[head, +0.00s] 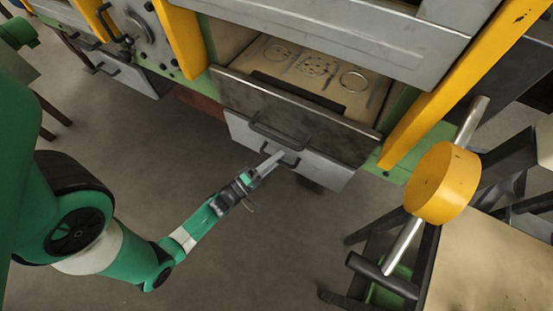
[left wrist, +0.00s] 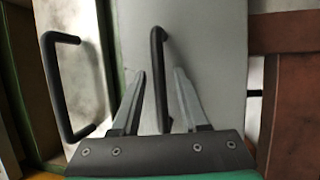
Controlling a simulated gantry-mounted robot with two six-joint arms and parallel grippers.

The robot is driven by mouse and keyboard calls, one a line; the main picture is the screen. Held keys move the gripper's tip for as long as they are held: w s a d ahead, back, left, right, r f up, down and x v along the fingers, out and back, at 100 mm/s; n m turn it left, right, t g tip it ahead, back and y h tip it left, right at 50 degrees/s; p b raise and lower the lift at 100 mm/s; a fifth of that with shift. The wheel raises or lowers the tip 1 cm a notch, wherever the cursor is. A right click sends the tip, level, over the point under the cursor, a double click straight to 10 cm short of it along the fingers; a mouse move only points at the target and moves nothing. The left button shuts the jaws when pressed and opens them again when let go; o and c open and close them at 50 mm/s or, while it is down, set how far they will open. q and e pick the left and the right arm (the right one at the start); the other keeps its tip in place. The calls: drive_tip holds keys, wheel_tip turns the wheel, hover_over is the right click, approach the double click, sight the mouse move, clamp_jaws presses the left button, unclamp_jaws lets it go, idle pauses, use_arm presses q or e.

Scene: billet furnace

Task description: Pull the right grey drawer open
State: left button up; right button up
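The right grey drawer (head: 325,172) is a light grey front low on the furnace bench in the head view, with a dark bar handle (head: 281,158). My left gripper (head: 274,160) is at that handle. In the left wrist view, the drawer front (left wrist: 205,40) fills the middle, and its black handle (left wrist: 159,75) stands between the two open fingers of my left gripper (left wrist: 160,92). Gaps show between the handle and both fingers. The fingertips hide a little of the handle in the head view. My right gripper is not in view.
Above is a darker grey front (head: 235,95) with its own handle (head: 275,132); it also shows left in the wrist view. Another grey drawer (head: 130,75) is at left. Floor in front is clear.

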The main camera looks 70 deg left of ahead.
use_arm(q)
clamp_jaws()
idle(1.2)
